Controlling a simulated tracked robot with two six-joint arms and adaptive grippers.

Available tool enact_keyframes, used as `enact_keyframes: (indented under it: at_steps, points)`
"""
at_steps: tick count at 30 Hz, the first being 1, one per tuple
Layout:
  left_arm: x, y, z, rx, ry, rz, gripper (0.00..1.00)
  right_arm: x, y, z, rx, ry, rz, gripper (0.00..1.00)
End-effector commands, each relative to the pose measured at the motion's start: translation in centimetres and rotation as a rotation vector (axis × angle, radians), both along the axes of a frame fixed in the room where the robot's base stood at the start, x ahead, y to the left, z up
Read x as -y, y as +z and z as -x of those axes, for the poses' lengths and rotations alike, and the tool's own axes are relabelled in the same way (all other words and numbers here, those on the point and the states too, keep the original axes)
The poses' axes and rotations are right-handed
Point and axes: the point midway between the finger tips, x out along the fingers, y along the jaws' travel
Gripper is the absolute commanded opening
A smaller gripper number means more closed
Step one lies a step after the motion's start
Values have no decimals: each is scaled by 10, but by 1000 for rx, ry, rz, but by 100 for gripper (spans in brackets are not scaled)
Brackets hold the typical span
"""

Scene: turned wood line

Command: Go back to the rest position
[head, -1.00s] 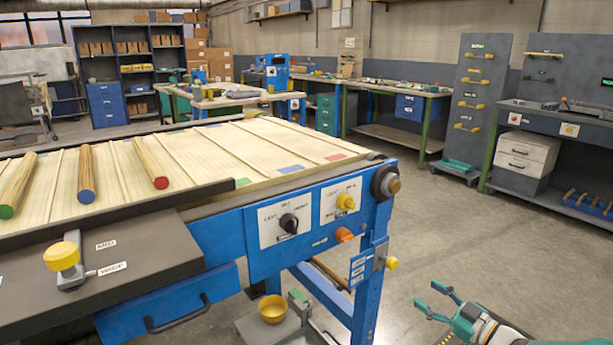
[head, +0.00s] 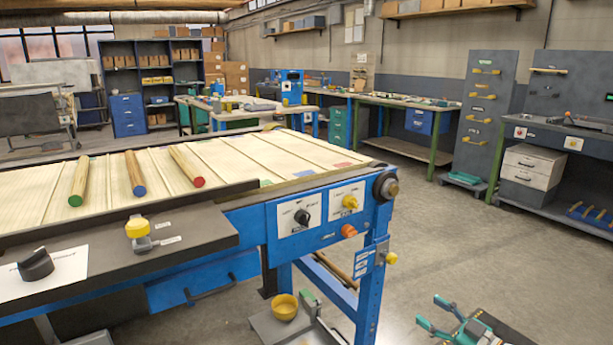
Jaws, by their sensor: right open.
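My right gripper (head: 436,316) is at the lower right of the head view, above the floor and right of the blue conveyor frame. Its two teal fingers are spread apart with nothing between them. My left gripper is not in view. Three turned wooden rods lie on the conveyor belt (head: 240,153): one with a green end (head: 79,180), one with a blue end (head: 134,172) and one with a red end (head: 187,166). My right gripper is apart from all of them.
The conveyor's blue front panel (head: 321,235) carries a black knob (head: 302,216), a yellow knob (head: 350,202) and an orange button (head: 349,230). The floor (head: 440,240) to the right is clear up to the workbenches.

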Motion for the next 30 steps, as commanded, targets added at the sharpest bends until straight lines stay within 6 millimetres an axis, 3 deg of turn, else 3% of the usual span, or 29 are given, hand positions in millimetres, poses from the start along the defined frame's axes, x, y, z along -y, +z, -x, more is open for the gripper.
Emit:
enact_keyframes:
  at_steps: [1, 7, 11, 14, 17, 18, 20, 24, 27, 30]
  points:
    - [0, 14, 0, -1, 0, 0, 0, -11, 12, 0, -5, 17, -6, 61]
    - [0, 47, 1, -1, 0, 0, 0, -59, 27, 5, -70, 65, -77, 61]
    - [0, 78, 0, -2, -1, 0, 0, -97, 31, 14, -187, 49, -163, 61]
    - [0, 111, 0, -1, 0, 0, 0, -133, 22, 32, -365, -6, -237, 61]
    - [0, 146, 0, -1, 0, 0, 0, -169, -11, 80, -660, -117, -279, 61]
    - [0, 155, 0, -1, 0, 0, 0, -178, -29, 105, -783, -168, -280, 61]
    - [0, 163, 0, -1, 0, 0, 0, -186, -54, 145, -951, -239, -265, 61]
    - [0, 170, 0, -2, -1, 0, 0, -189, -97, 240, -1286, -381, -209, 61]
    - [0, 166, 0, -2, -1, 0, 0, -183, -116, 295, -1466, -463, -172, 61]
    - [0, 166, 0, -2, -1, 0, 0, -179, -122, 335, -1597, -522, -144, 61]
